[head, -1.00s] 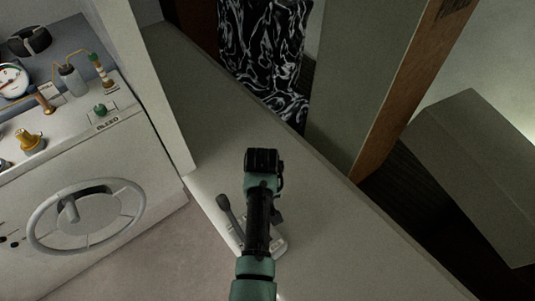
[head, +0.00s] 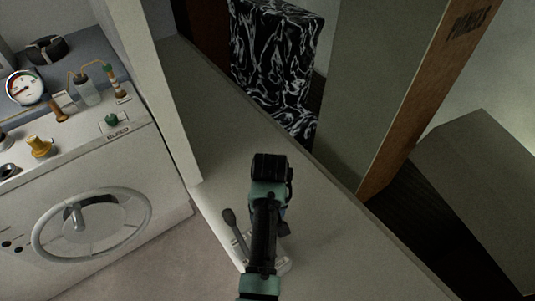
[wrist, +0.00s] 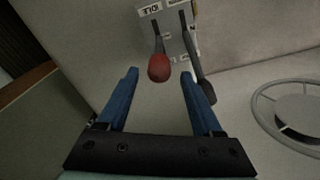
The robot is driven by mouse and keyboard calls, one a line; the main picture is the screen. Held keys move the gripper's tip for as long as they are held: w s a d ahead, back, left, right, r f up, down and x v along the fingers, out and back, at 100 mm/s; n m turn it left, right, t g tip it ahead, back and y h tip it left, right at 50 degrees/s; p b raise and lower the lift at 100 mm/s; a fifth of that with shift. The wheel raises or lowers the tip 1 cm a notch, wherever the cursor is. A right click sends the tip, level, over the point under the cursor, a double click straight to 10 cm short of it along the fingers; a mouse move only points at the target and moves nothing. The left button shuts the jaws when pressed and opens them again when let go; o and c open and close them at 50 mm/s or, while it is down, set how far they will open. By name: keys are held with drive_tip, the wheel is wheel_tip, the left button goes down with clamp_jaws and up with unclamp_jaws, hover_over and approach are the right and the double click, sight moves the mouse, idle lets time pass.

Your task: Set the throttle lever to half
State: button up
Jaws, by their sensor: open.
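A control plate (wrist: 176,41) carries two levers and shows the word IDLE in the wrist view. One lever ends in a red knob (wrist: 158,68), and IDLE is printed beside its slot. The other lever has a black knob (wrist: 208,92) and stands to its right. My gripper (wrist: 159,74) is open, with its blue fingers apart. The red knob shows between the fingertips; whether it is within their reach in depth I cannot tell. In the head view the black-knobbed lever (head: 229,215) stands left of my arm, which hides the red knob and much of the plate.
A white console (head: 160,190) with a steering wheel (head: 91,222), a gauge (head: 24,88) and several valves stands at the left. A post (head: 160,100) rises beside the pale counter (head: 330,235). A wood-edged panel (head: 420,95) and a grey box (head: 485,190) are at the right.

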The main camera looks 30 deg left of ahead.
wheel_tip(320, 180, up, 10)
drive_tip(key=shift+d+f+b, duration=0.15)
drive_tip(key=shift+d+b, duration=0.1)
drive_tip(key=shift+b, duration=0.1)
drive_tip(key=shift+s, duration=0.1)
